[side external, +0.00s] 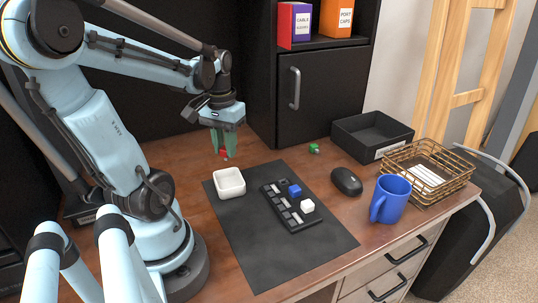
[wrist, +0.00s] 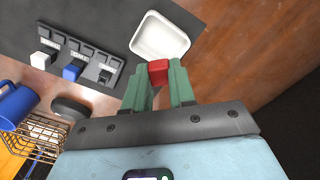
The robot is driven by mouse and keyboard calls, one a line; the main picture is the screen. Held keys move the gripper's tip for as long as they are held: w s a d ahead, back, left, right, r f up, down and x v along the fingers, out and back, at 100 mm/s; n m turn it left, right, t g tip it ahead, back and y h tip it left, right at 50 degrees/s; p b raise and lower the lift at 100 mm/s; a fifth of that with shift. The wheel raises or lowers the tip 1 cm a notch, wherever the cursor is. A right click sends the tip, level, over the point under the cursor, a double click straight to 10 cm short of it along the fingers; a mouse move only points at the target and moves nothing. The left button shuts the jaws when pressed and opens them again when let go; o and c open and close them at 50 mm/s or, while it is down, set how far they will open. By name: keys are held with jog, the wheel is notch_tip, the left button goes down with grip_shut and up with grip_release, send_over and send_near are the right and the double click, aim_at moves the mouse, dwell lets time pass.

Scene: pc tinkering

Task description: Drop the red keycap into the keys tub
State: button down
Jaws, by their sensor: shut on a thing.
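The red keycap (wrist: 158,72) is held between the green fingertips of my gripper (wrist: 162,80). In the side view the red keycap (side external: 224,154) shows low between the fingers of my gripper (side external: 225,148), which points down above the bare wood behind the mat. A small white open tub (side external: 229,190) sits on the back left part of the dark mat. It looks empty, and the keycap is beyond its rim, not over it. The white tub also shows just ahead of the fingertips in the wrist view (wrist: 160,38).
A black key strip (side external: 283,205) with a blue and a white keycap lies on the mat (side external: 262,262).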

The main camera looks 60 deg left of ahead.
jog(key=shift+f, duration=2.7)
jog(key=c, duration=0.9)
grip_release()
jog(key=shift+o, duration=0.2)
jog(key=shift+r, duration=0.1)
jog(key=shift+r, duration=6)
